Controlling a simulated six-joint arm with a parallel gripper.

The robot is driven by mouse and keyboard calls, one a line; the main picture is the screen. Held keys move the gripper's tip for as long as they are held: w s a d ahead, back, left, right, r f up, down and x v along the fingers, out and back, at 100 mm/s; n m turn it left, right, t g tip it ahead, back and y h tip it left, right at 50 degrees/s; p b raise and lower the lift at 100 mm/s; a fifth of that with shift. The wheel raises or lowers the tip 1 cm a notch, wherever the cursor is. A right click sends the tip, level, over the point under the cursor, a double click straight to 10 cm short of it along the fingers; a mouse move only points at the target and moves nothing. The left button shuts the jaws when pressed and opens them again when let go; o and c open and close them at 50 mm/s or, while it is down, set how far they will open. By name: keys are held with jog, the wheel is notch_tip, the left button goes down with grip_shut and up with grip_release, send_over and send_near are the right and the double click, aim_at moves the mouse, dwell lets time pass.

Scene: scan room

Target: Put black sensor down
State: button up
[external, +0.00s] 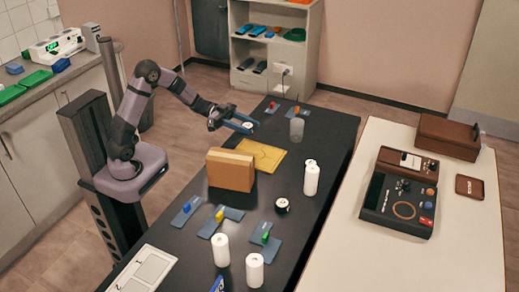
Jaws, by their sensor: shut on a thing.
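My gripper (243,125) is over the far part of the black table, to the left of a clear glass. Its blue fingers are shut on a small round thing with a white top (248,124), which I take to be the black sensor; the fingers hide much of its side. It appears to be above the table, but the exact height is hard to tell. A similar black round piece with a white top (282,205) stands on the table nearer the camera.
A yellow mat (270,158) lies below the gripper, with a cardboard box (230,170) beside it. The clear glass (296,130), white cylinders (311,180) and blue plates with coloured pieces (219,220) stand on the table. A white table (350,235) with a black device (398,203) adjoins at right.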

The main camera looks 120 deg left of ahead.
jog(key=shift+f+b, duration=0.4)
jog(key=shift+f, duration=4.55)
jog(key=shift+f, duration=0.1)
jog(key=shift+f, duration=0.1)
jog(key=o, duration=0.8)
jog(key=s, duration=0.4)
jog(key=s+a, duration=0.1)
jog(key=s, duration=0.3)
jog(key=s+r, duration=0.1)
jog(key=s, duration=0.3)
jog(key=shift+a+b, duration=0.3)
jog(key=shift+b, duration=0.05)
